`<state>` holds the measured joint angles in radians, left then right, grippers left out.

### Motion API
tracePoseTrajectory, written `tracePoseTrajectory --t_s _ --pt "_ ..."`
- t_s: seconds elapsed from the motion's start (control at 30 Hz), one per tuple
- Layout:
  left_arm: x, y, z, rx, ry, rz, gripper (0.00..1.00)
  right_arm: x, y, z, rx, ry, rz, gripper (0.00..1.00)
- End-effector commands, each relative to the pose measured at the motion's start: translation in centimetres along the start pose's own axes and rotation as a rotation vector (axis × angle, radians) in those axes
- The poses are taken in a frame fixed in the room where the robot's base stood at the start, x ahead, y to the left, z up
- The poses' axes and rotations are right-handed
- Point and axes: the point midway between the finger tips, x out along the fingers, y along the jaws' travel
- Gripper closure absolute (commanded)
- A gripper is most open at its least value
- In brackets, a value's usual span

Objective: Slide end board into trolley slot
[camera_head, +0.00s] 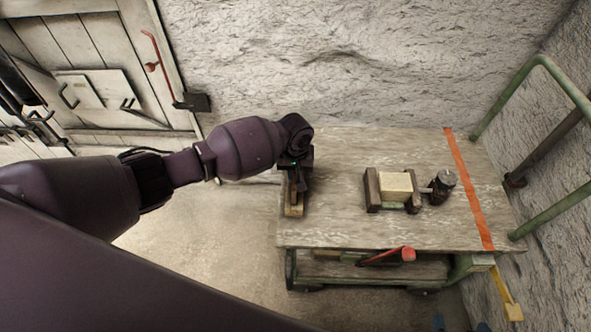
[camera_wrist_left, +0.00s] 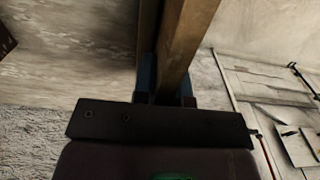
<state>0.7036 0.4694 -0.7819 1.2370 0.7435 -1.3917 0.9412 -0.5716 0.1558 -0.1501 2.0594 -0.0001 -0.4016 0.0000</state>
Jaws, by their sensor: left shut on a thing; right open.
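The wooden trolley (camera_head: 335,225) has a worn plank deck and a green tube handle on the right. My left gripper (camera_head: 297,182) is at the deck's left end, seen from above. It is shut on the end board (camera_head: 293,210), a narrow brown wooden piece mostly hidden under the wrist. In the left wrist view the board (camera_wrist_left: 188,38) runs up between the two blue-edged fingers (camera_wrist_left: 166,90). The slot is hidden, and I cannot tell whether the board touches it. My right gripper is not in view.
A wooden block in a dark clamp-like holder (camera_head: 397,187) and a dark cylinder with a metal top (camera_head: 441,187) stand on the deck. An orange stripe (camera_head: 467,185) crosses it. A red-ended tool (camera_head: 390,257) lies below. A rough wall (camera_head: 350,65) stands behind.

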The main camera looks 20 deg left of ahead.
Motion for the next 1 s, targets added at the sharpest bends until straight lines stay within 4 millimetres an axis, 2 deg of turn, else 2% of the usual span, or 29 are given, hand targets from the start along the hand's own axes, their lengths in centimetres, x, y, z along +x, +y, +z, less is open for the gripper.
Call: tracePoseTrajectory --t_s 0.17,0.2,0.4,1.0 --pt "0.41 0.02 0.03 0.0 -0.001 0.0 1.0 0.37 -0.11 -0.29 0.001 0.007 -0.002 0.16" --pt "0.43 0.02 0.02 0.0 0.0 0.0 0.86 0.43 -0.15 -0.38 0.002 0.009 -0.002 0.16" --pt "0.35 0.02 -0.01 0.0 0.001 0.0 0.58 0.48 -0.37 -0.53 0.011 0.012 -0.001 0.16" --pt "0.16 0.0 -0.02 0.0 0.001 0.0 0.58 -0.12 -0.14 0.2 0.008 -0.004 0.001 0.16"
